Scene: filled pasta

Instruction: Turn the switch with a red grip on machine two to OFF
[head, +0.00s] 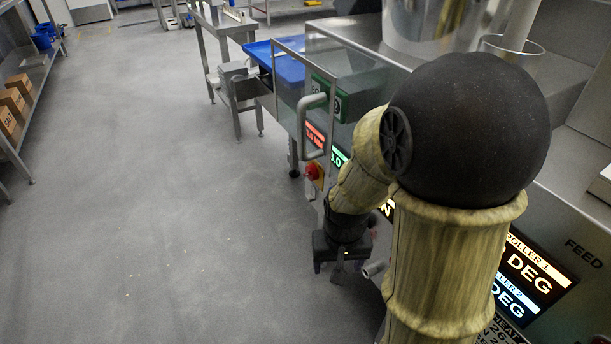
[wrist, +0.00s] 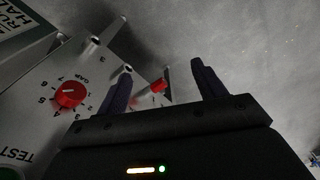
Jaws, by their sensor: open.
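My gripper (wrist: 163,75) is open and empty, its two dark fingers apart in the wrist view. It also shows in the head view (head: 338,268), hanging low beside the machine's front. In the wrist view a small red grip (wrist: 158,86) shows between the fingers, beyond them; I cannot tell how far away it is or which position it is in. Left of the fingers, a round red knob (wrist: 70,95) sits on a numbered dial marked GAP on a grey panel. In the head view my arm hides much of the machine front. No OFF label is readable.
A metal door handle (head: 313,126) and a red button (head: 312,171) on yellow are on the machine front, close to my arm. Lit displays (head: 535,268) are at right. A blue tray (head: 275,62) stands behind. The grey floor (head: 150,200) at left is clear.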

